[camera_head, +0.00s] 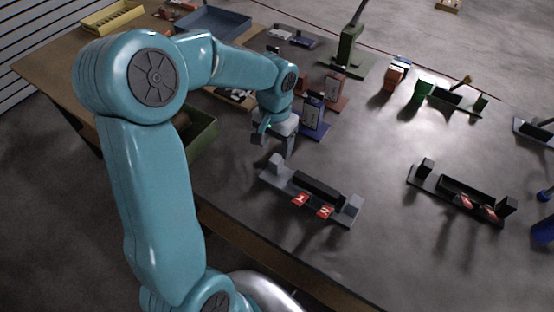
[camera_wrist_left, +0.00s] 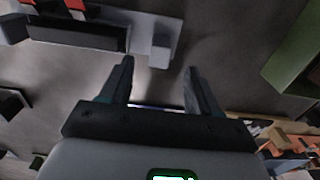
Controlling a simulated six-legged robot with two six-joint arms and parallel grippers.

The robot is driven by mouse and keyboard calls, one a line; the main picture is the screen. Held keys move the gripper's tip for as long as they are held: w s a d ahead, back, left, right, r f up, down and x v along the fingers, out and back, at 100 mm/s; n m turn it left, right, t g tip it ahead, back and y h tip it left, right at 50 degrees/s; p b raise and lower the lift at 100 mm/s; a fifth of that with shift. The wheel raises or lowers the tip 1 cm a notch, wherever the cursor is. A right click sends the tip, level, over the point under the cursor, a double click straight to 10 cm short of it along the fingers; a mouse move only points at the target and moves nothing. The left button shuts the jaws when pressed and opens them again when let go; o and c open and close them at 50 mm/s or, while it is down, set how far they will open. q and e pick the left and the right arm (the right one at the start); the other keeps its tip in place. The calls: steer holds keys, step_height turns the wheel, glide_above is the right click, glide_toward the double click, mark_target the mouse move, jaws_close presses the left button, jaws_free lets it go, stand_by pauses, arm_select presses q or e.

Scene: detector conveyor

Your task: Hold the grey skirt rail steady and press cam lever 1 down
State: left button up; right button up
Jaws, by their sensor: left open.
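The grey skirt rail (camera_head: 284,186) lies on the dark table with an upright block at each end and a black bar between them. It also shows at the upper left of the left wrist view (camera_wrist_left: 146,27). The red cam lever 1 (camera_head: 300,201) sticks out at its front, beside a second red numbered tab (camera_head: 325,212). My left gripper (camera_head: 274,146) is open and empty, just behind the rail's left end and apart from the levers. In the wrist view, an end block (camera_wrist_left: 160,54) shows beyond and between the open fingertips (camera_wrist_left: 157,75). My right gripper is not in view.
A similar black fixture (camera_head: 455,195) with red tabs lies to the right. A blue stand (camera_head: 315,120) and a red one (camera_head: 335,92) stand close behind the gripper. A green bin (camera_head: 200,137) is to the left. The table between the two fixtures is clear.

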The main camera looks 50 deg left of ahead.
mark_target(275, 160)
arm_select(q)
steer(key=f, duration=0.8)
steer(key=shift+s+f, duration=0.2)
steer(key=shift+w, duration=0.1)
jaws_close()
stand_by(0.5)
